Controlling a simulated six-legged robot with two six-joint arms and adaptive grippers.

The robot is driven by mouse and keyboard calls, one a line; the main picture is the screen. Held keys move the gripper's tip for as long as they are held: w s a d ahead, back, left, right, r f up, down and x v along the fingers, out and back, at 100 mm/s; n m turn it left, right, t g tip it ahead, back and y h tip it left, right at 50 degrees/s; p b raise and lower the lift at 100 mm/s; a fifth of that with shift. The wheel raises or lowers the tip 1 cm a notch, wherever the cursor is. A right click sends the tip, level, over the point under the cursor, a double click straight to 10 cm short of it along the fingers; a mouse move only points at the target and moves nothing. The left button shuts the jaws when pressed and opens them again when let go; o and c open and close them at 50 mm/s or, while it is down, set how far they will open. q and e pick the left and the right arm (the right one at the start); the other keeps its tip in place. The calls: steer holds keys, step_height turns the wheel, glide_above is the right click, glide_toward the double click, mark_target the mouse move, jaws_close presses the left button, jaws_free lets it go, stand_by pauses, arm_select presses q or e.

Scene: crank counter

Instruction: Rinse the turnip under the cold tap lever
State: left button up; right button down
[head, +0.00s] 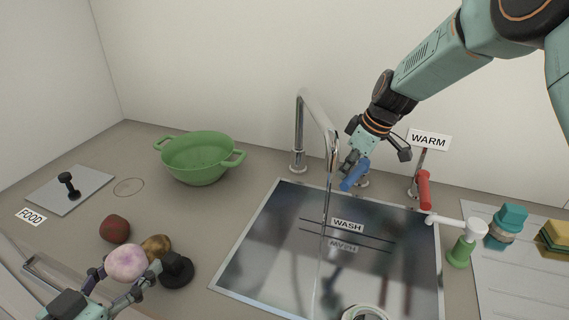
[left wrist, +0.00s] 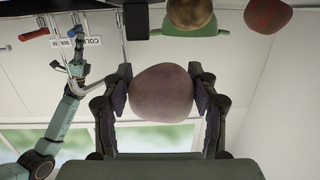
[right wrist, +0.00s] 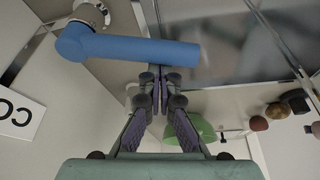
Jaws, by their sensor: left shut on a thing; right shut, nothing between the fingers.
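The pale purple-and-white turnip (head: 126,262) is held in my left gripper (head: 122,280), above the counter left of the sink. The left wrist view shows the turnip (left wrist: 163,92) between both fingers. The cold tap lever is blue (head: 354,176), behind the sink; it also shows in the right wrist view (right wrist: 135,48). My right gripper (head: 354,161) is shut and empty, its fingertips (right wrist: 160,82) right at the lever; I cannot tell whether they touch. A thin water stream (head: 325,215) appears to fall from the chrome spout (head: 318,110) into the sink (head: 270,240).
A red lever (head: 424,190) stands by the WARM sign (head: 429,139). A dark red vegetable (head: 115,229), a brown one (head: 156,246) and a black object (head: 177,270) sit near my left gripper. A green colander (head: 199,158) stands behind. Sponges (head: 507,222) and a green-and-white brush (head: 461,247) are at right.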

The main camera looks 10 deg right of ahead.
steer(key=shift+s+d+r+n, duration=0.1)
steer(key=shift+s+d+n, duration=0.2)
steer(key=shift+s, duration=0.1)
steer(key=shift+s+d+n, duration=0.15)
steer(key=shift+d+n, duration=0.1)
steer(key=shift+n, duration=0.05)
steer(key=shift+d, duration=0.1)
steer(key=shift+s, duration=0.15)
steer(key=shift+s+d, duration=0.15)
steer(key=shift+d, duration=0.05)
